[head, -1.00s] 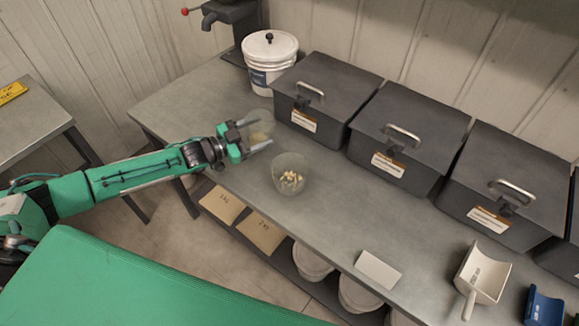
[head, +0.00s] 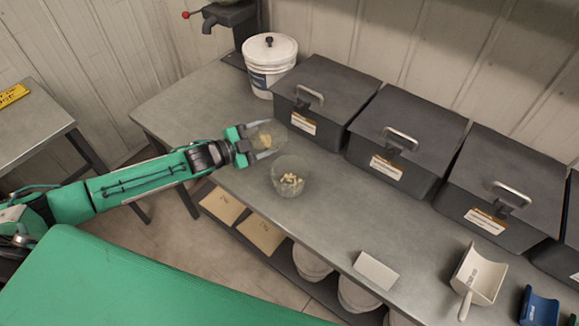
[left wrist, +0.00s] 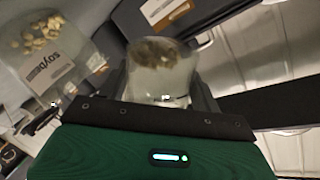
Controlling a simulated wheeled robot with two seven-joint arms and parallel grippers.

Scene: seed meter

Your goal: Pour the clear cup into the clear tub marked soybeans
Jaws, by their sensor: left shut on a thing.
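The clear tub (head: 291,172) stands on the grey bench in the head view with several pale beans in its bottom. In the left wrist view the tub (left wrist: 50,70) shows its "soybeans" label at the left. My left gripper (head: 264,142) is shut on the clear cup (head: 270,133), just behind and left of the tub, and the cup looks apart from it. In the left wrist view the cup (left wrist: 160,72) sits between the fingers with brownish contents. Its exact tilt is hard to tell. My right gripper is not in view.
Dark lidded bins (head: 325,93) line the back of the bench (head: 225,205). A white lidded bucket (head: 270,65) stands at the back left. A blank white card (head: 377,270), a white scoop (head: 480,275) and a blue scoop (head: 540,307) lie to the right. Bench between tub and card is clear.

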